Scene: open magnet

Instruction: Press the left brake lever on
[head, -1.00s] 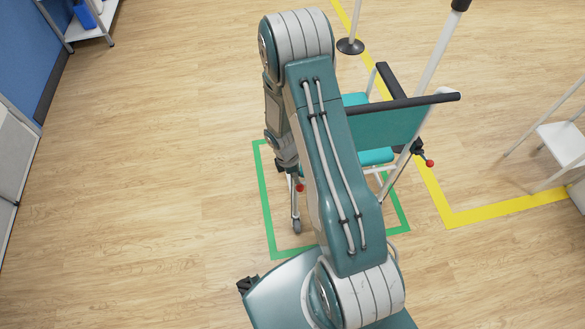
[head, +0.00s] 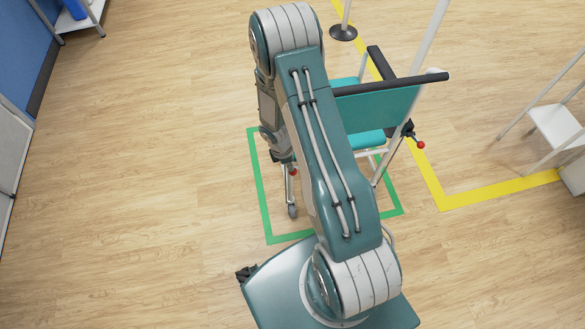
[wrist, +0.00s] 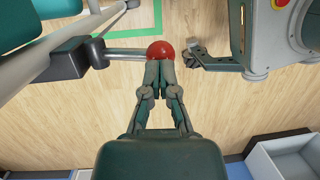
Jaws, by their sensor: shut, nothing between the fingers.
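A teal wheeled chair (head: 378,105) stands inside a green floor outline, partly hidden by my arm. One brake lever with a red knob (head: 420,145) sticks out at its right side. The left brake lever's red knob (head: 294,171) shows beside my arm. In the wrist view a red ball knob (wrist: 160,49) on a grey metal lever (wrist: 125,54) lies right at my fingertips. My gripper (wrist: 160,66) is shut and empty, its tips overlapping the knob's near edge. I cannot tell whether they touch. In the head view my gripper is hidden by the arm.
Green tape (head: 267,220) and yellow tape (head: 450,203) mark the floor. A white stool-like frame (head: 560,125) stands at the right and a shelf (head: 80,20) at the top left. The wooden floor on the left is clear. In the wrist view a grey bin (wrist: 285,158) stands low right.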

